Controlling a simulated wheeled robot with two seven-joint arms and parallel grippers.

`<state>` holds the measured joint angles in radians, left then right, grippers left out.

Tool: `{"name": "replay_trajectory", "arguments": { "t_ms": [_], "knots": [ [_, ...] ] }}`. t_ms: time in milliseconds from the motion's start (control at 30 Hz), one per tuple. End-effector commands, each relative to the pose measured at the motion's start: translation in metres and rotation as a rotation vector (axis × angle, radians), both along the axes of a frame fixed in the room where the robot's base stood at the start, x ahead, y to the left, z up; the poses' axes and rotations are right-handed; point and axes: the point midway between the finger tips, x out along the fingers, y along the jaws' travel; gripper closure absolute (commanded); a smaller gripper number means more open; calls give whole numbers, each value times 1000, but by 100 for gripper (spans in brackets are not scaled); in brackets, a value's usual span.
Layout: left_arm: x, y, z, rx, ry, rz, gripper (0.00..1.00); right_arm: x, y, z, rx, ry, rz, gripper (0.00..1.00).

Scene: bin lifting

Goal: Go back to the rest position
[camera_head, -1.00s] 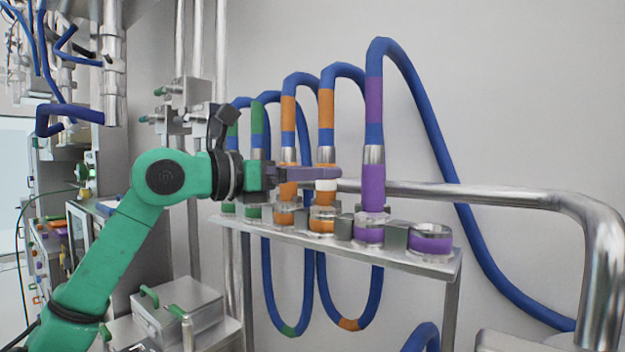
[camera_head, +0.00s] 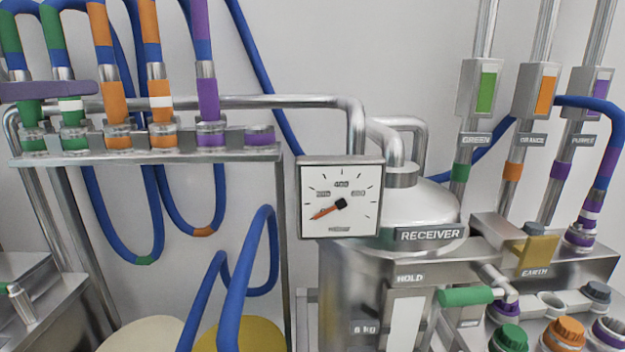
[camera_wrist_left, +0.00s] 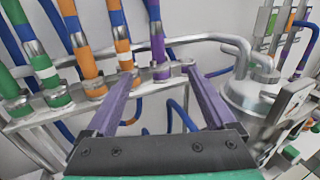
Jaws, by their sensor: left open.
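My left gripper (camera_head: 62,90) shows at the left edge of the head view as a purple-grey finger in front of the green-banded hose ends. In the left wrist view the two fingers of my left gripper (camera_wrist_left: 163,75) are spread wide with nothing between them. Beyond them stands the hose rack (camera_head: 240,154), with green (camera_head: 74,120), orange (camera_head: 115,103) and purple (camera_head: 208,98) hose ends upright in its sockets. The rack also shows in the left wrist view (camera_wrist_left: 60,112). My right gripper is in neither view.
A dial gauge (camera_head: 341,198) and the white-domed receiver (camera_head: 415,207) stand right of the rack. A metal pipe (camera_head: 290,102) runs behind the rack. Blue hose loops (camera_head: 235,290) hang in front. A green handle (camera_head: 466,297) and several coloured caps are at lower right.

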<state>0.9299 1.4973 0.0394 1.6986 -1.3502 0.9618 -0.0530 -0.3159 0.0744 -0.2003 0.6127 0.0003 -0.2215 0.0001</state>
Motion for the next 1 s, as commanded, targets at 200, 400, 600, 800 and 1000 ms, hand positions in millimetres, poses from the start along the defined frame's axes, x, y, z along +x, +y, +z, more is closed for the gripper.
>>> {"name": "replay_trajectory", "arguments": {
  "t_ms": [200, 400, 600, 800, 1000],
  "knots": [
    [22, -44, -17, -145, -28, -165, 11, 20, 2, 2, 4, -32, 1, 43],
    [39, -86, -35, -438, -60, -345, 11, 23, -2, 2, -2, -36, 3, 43],
    [60, -93, -70, -987, -60, -433, 11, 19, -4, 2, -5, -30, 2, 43],
    [93, -33, -202, -1824, 28, -118, 11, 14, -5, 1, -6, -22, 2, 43],
    [67, -7, -385, -2345, 177, 500, 11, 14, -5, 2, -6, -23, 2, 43]
  ]
}}
